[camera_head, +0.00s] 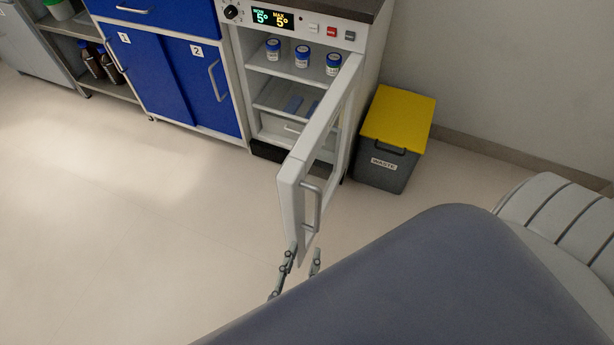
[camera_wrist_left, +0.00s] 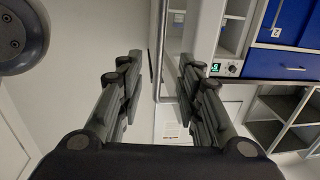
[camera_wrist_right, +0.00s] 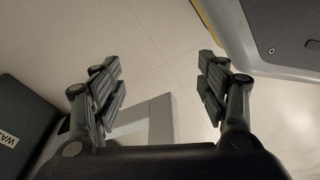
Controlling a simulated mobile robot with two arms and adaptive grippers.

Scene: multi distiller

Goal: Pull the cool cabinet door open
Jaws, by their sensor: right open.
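The cool cabinet (camera_head: 355,38) stands at the top middle of the head view. Its white-framed door (camera_head: 292,195) is swung wide open, sticking out toward me, with a grey bar handle (camera_head: 318,207) on it. My left gripper (camera_head: 303,254) is open, its fingers showing on either side of the door's lower near corner. In the left wrist view, a grey bar (camera_wrist_left: 159,60), which looks like the handle, runs between and beyond the spread fingers; I see no grip on it. My right gripper (camera_wrist_right: 160,85) is open and empty; it is hidden in the head view.
A grey waste bin with a yellow lid (camera_head: 398,118) stands right of the cabinet. Blue cupboards (camera_head: 175,70) and a shelf with brown bottles (camera_head: 92,62) are to the left. Blue-capped jars (camera_head: 302,56) stand inside the cabinet. Floor at left is clear.

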